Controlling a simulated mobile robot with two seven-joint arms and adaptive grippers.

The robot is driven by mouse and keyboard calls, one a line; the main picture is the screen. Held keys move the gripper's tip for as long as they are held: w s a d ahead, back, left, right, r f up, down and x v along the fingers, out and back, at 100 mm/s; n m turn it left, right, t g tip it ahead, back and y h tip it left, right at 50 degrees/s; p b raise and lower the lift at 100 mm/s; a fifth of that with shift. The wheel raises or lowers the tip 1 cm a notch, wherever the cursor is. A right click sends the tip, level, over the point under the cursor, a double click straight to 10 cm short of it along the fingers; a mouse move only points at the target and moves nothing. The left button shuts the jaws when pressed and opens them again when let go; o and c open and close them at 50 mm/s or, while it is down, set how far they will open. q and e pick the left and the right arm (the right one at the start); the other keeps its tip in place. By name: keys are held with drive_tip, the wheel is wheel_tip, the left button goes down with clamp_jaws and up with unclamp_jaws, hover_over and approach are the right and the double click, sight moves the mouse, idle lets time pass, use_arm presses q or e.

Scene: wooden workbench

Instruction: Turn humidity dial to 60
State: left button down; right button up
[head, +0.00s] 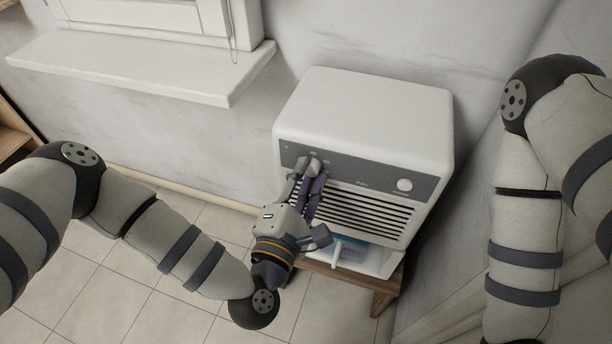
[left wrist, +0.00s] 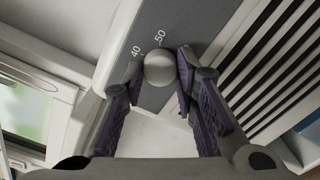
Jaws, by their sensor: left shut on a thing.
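The humidity dial (left wrist: 159,68) is a round, light grey knob on the dark grey front panel of a white dehumidifier-like appliance (head: 365,105). In the left wrist view, the printed marks 40 and 50 show beside it; a 60 mark and any pointer on the knob cannot be made out. My left gripper (left wrist: 160,72) is shut on the dial, with one purple-lined finger on each side. In the head view, my left gripper (head: 309,172) reaches the left part of the panel and partly hides the dial. My right gripper is outside the frames.
Dark vent slats (head: 370,215) lie below the panel. The appliance stands on a low wooden stand (head: 384,298) by the wall. A window sill (head: 150,68) juts out at the upper left.

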use_arm(q)
drive_tip(key=shift+w+r, duration=0.1)
drive_tip(key=shift+r, duration=0.05)
drive_tip(key=c, duration=1.3)
unclamp_jaws()
drive_tip(key=v, duration=0.7)
drive_tip(key=shift+s, duration=0.2)
